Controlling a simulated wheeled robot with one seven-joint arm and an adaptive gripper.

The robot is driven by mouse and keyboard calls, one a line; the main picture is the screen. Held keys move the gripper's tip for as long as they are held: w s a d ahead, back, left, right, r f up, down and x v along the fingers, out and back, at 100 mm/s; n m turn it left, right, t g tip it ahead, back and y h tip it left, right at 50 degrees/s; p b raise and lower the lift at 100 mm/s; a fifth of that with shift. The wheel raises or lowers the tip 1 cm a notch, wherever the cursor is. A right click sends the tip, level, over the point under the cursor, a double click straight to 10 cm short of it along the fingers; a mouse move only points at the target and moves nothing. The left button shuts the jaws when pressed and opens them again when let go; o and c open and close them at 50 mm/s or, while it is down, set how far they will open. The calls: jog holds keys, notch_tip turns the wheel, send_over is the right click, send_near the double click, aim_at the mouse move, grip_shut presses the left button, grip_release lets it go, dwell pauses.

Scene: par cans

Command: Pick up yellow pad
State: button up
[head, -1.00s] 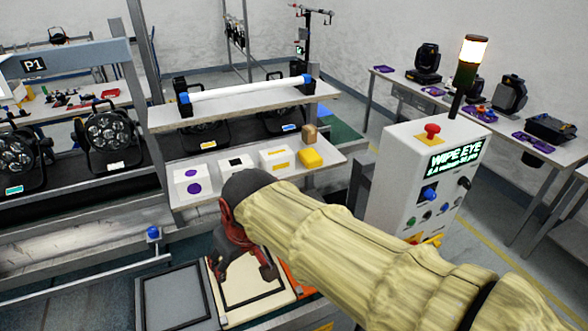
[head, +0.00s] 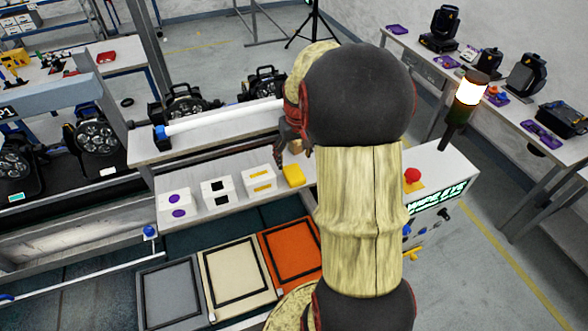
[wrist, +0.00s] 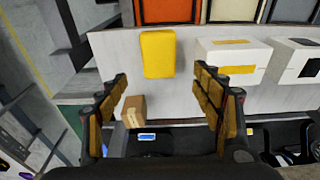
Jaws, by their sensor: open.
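The yellow pad (head: 293,175) lies on the white shelf, at the right end of a row of white boxes. In the wrist view the yellow pad (wrist: 158,54) lies flat just beyond my fingertips, between their lines and a little left of centre. My gripper (wrist: 163,80) is open and empty, its two fingers spread wide. In the head view my gripper (head: 293,140) is near the shelf's right end, partly hidden by my own arm. A small brown block (wrist: 133,111) sits between the fingers near the left one, apart from the pad.
White boxes with yellow (head: 260,181), black (head: 217,191) and purple (head: 174,204) marks stand left of the pad. Grey, cream and orange framed trays (head: 290,252) lie below the shelf. A white tube (head: 225,117) runs along the upper shelf. A control box with a red button (head: 412,175) is at right.

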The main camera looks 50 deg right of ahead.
aim_at(294, 172)
notch_tip(294, 172, down, 2)
jog(key=shift+a, duration=0.1)
jog(key=f, duration=0.4)
jog(key=shift+d+f+p, duration=0.1)
jog(key=shift+d+p, duration=0.1)
jog(key=shift+p, duration=0.2)
jog(key=shift+f, duration=0.6)
jog(key=shift+w+f, duration=0.1)
jog(key=shift+f, duration=0.15)
jog(key=c, duration=0.3)
jog(key=c, duration=0.7)
jog(key=shift+c, duration=0.2)
